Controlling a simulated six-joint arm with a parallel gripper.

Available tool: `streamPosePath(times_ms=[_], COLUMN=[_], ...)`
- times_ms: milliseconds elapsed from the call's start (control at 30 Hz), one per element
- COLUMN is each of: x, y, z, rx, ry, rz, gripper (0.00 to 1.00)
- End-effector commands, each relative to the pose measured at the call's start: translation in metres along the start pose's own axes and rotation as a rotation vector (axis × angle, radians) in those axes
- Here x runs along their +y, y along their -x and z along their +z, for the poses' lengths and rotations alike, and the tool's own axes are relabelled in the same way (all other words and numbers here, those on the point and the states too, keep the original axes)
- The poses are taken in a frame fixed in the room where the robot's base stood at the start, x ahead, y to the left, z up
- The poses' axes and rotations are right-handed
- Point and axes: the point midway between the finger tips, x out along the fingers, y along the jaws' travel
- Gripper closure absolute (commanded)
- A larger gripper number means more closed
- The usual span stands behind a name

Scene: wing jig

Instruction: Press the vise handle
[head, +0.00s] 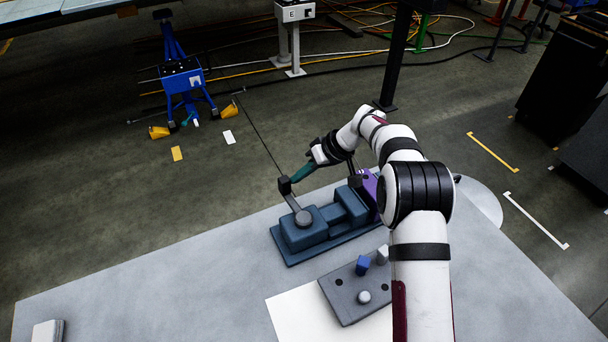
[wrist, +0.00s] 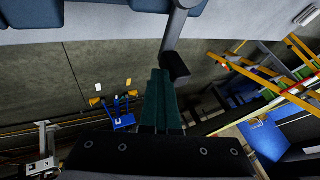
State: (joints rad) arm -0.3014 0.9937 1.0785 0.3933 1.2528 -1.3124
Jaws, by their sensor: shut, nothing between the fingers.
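The blue-grey vise (head: 345,214) sits on the grey table. Its handle (head: 293,200) is a grey lever that rises from a round pivot at the vise's left end and leans up and left to a dark block-like knob. The handle also shows in the wrist view (wrist: 175,32), coming down from the top with the dark knob at its end. My gripper (head: 294,179) has teal fingers, shut and empty, with the tips right beside the knob. In the wrist view my gripper (wrist: 159,73) has its tips just left of the knob. I cannot tell whether they touch.
A grey plate (head: 342,305) with holes, a blue peg (head: 363,265) and pale knobs lies in front of the vise on a white sheet (head: 290,312). A purple block (head: 370,186) stands at the vise's right end. A white block (head: 48,331) lies far left.

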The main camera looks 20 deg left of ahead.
Motion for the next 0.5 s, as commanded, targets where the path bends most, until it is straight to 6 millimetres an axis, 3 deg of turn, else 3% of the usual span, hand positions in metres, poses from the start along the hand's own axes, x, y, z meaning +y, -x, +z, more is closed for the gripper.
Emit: streamPosePath(times_ms=[233,500], x=[-0.012,-0.03], y=[-0.008,-0.02], z=[-0.004,-0.005], rx=[-0.001,-0.11], ry=[0.002,0.205], rz=[-0.002,-0.111], gripper=[1.0,1.0])
